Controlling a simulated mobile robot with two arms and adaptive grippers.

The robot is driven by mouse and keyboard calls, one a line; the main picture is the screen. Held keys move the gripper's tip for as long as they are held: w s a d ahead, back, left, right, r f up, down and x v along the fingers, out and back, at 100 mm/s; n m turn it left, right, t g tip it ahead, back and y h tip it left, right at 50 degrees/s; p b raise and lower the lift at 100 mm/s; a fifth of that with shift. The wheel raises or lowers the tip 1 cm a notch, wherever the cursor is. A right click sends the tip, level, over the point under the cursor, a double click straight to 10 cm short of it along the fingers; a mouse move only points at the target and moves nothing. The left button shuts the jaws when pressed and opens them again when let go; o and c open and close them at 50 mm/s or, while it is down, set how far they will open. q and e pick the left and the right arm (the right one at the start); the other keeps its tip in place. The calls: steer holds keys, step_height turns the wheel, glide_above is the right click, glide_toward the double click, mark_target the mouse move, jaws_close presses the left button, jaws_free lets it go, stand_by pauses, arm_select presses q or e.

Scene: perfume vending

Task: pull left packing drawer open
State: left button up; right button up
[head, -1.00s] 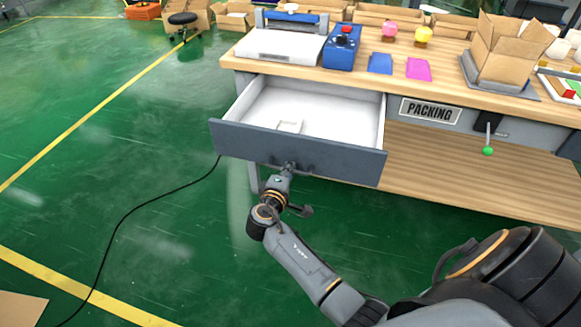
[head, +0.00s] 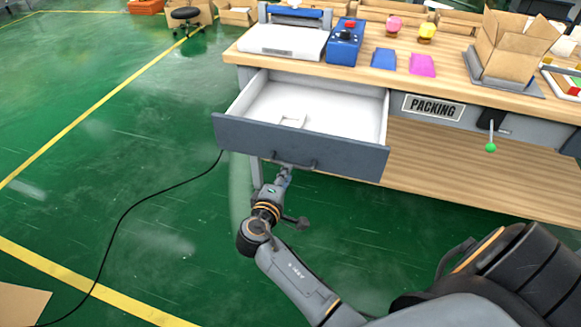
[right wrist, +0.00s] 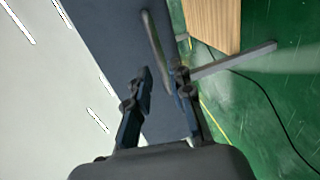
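The left packing drawer (head: 300,147) stands pulled well out from under the wooden packing table. My right gripper (head: 284,175) is just below and in front of the handle. In the right wrist view my right gripper (right wrist: 162,76) has its fingers apart with nothing clamped. The handle (right wrist: 154,42) there lies just beyond the fingertips, across the grey drawer front (right wrist: 108,40). My left gripper is out of view.
The wooden table (head: 450,85) bears a white device (head: 283,42), a blue control box (head: 345,42), blue and pink pads, and an open carton (head: 508,45). A lower shelf (head: 460,170) is bare.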

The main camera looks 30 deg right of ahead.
steer(key=v, duration=0.6)
stand_by(0.3)
